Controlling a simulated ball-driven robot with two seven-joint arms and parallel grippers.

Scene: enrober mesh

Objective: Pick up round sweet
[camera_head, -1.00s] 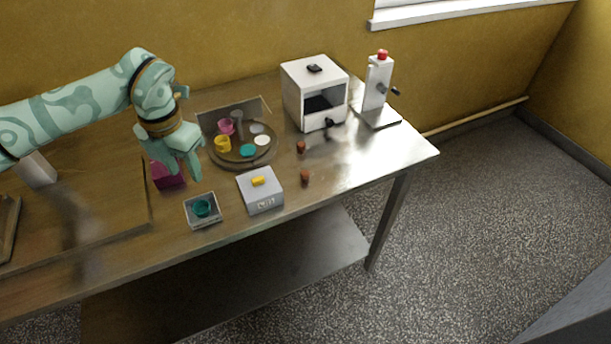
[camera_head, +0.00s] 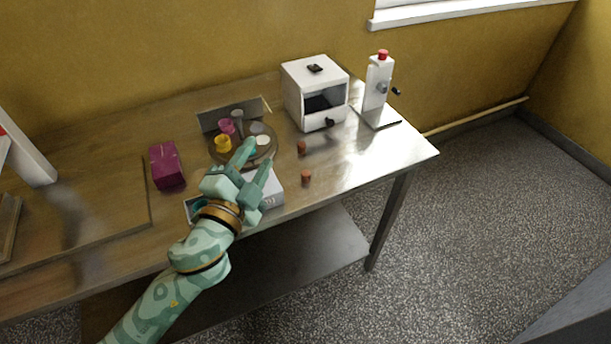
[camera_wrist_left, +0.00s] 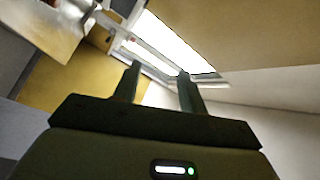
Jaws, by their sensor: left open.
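Two small reddish-brown pieces lie on the bare metal tabletop in the head view. The farther piece (camera_head: 301,147) is near the white cabinet, and the nearer piece (camera_head: 306,177) is closer to the front edge. Both look round, but they are too small to tell their exact shape. My left gripper (camera_head: 258,155) is open and empty, above the grey box and the near rim of the round tray, left of both pieces. It hides most of the box's top. The left wrist view shows its two fingers apart (camera_wrist_left: 158,84), with nothing between them. My right gripper is not in view.
The round tray (camera_head: 219,158) holds coloured cups and discs. A purple box (camera_head: 166,166) stands left. The grey box (camera_head: 276,190) is partly covered. A white cabinet (camera_head: 315,90) and a white press (camera_head: 376,88) stand behind.

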